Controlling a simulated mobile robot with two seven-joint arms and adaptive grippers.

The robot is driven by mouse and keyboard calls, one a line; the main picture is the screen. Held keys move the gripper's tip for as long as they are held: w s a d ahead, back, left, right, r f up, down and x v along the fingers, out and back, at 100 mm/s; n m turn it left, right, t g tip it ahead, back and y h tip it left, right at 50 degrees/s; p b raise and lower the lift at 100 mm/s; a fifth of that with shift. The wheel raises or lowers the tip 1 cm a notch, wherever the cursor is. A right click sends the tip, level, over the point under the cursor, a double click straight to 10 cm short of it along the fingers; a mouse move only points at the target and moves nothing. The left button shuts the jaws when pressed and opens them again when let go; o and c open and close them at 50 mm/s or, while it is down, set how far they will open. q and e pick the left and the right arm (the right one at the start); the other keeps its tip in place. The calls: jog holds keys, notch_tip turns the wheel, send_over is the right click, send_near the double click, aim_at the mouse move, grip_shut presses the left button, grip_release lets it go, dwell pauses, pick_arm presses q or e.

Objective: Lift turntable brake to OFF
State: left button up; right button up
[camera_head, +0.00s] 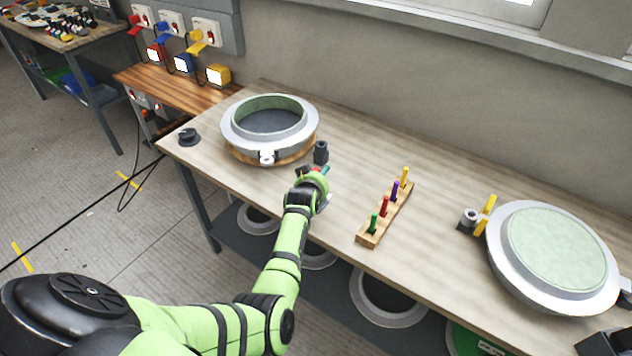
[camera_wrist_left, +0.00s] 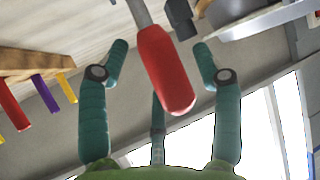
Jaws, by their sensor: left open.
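The turntable (camera_head: 262,153) stands at the back left of the bench with a pale ring mould (camera_head: 230,128) on it. The brake lever's red grip (camera_wrist_left: 165,70) and grey rod show large in the wrist view. My left gripper (camera_wrist_left: 160,50) is open, with teal fingers on both sides of the red grip. Gaps show between grip and fingers, so no hold is visible. In the head view my left gripper (camera_head: 317,172) is at the turntable's front right and hides most of the lever. A black post (camera_head: 321,152) stands beside it.
A wooden rack (camera_head: 374,232) with several coloured pegs stands right of my left gripper. A round mould (camera_head: 560,250) lies at the far right of the bench. A black knob (camera_head: 188,136) sits on the left corner. Bench between rack and right mould is mostly clear.

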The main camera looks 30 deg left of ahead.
pick_arm(q)
jog(key=v, duration=0.6)
jog(key=shift+s+d+r, duration=0.15)
jog(key=shift+s+r, duration=0.05)
jog(key=shift+s, duration=0.05)
dwell(0.3)
